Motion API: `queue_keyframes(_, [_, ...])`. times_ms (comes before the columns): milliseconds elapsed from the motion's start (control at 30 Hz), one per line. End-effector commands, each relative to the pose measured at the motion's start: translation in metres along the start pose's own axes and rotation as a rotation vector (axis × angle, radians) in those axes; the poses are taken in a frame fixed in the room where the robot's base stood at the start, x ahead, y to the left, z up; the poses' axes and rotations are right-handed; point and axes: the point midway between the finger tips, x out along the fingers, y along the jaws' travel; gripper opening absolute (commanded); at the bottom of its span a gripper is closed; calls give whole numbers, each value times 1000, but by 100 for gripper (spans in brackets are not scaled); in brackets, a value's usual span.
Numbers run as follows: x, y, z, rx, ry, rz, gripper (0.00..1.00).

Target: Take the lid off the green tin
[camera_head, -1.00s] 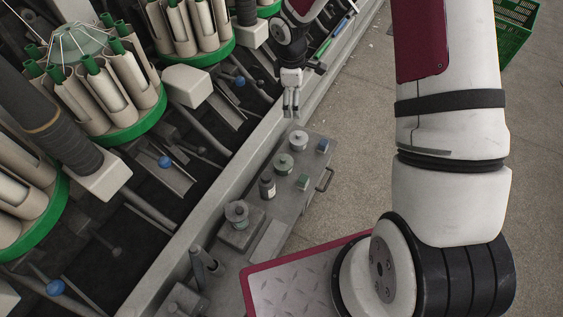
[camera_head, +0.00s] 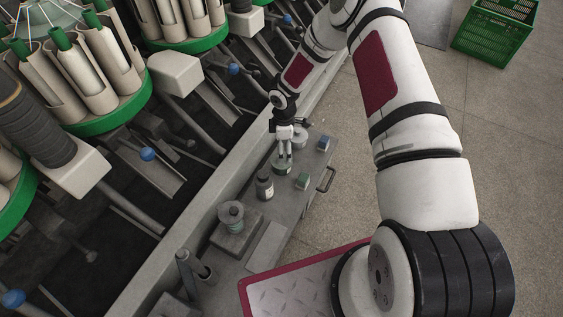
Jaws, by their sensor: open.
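A squat green-grey tin (camera_head: 281,168) with a pale lid stands on the grey bench top beside the machine. My gripper (camera_head: 285,156) points down directly over this tin, with its fingers open at the lid. The fingers hide the middle of the lid, and I cannot tell whether they touch it. The lid appears to be on the tin.
A grey tin (camera_head: 301,138) stands just behind my gripper. A dark bottle (camera_head: 264,187) stands close in front. Another lidded tin (camera_head: 231,216) sits on a block. Small blue-topped (camera_head: 324,142) and green-topped (camera_head: 303,181) boxes stand to the right.

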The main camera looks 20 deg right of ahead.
Motion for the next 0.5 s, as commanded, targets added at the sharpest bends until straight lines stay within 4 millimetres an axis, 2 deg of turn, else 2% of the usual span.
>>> queue_keyframes(267, [16, 0, 0, 0, 0, 0, 93])
queue_keyframes(500, [46, 0, -1, 0, 0, -1, 93])
